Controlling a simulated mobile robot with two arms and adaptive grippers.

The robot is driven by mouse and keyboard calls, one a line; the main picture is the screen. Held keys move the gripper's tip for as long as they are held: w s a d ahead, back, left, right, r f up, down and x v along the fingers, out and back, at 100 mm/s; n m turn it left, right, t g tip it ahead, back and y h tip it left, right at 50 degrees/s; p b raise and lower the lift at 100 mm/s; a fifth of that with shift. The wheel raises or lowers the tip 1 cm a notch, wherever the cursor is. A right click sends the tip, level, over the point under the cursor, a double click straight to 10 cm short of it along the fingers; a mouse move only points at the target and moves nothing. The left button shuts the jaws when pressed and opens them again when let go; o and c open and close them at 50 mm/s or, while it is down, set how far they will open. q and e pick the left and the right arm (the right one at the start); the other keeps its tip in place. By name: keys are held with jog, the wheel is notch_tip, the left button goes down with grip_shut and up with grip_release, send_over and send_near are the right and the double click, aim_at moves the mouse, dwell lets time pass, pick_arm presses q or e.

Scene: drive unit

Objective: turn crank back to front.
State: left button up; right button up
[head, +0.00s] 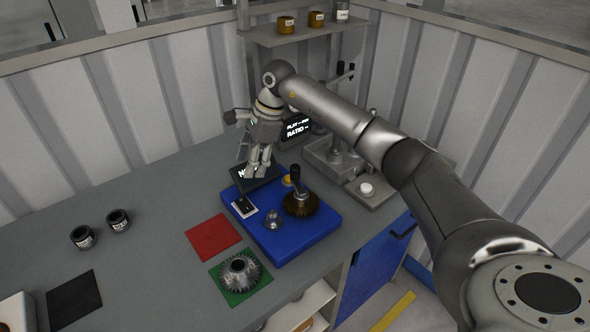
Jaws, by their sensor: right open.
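The blue drive unit base (280,246) stands on the bench. A brown toothed gear (300,206) sits toward its right side. A crank with an upright black handle (295,173) stands over this gear, and its lower part is hard to make out. My right gripper (259,172) points down, open and empty, to the left of the crank handle and above the back of the base. It appears apart from the handle. My left gripper is not in view.
A grey gear (240,271) lies on a green mat (262,288), beside a red mat (213,238). Two dark jars (83,237) and a black mat (74,298) are at left. A grey fixture (335,162) and a display (297,127) stand behind. The left bench is mostly free.

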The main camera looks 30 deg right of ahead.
aim_at(295, 166)
jog(key=s+d+r+h, duration=0.1)
jog(key=d, duration=0.2)
jog(key=d+r+g+h, duration=0.1)
jog(key=d, duration=0.3)
jog(key=s+d+r+h, duration=0.1)
jog(key=d+r, duration=0.1)
jog(key=d, duration=0.2)
jog(key=shift+s+m+g, duration=0.3)
jog(key=shift+d+f, duration=0.1)
jog(key=shift+f, duration=0.05)
notch_tip(295, 166, down, 9)
jog(key=p, duration=0.3)
jog(key=shift+f, duration=0.15)
jog(key=shift+f+p, duration=0.3)
jog(key=shift+f, duration=0.25)
jog(key=c, duration=1)
jog(key=shift+c, duration=0.2)
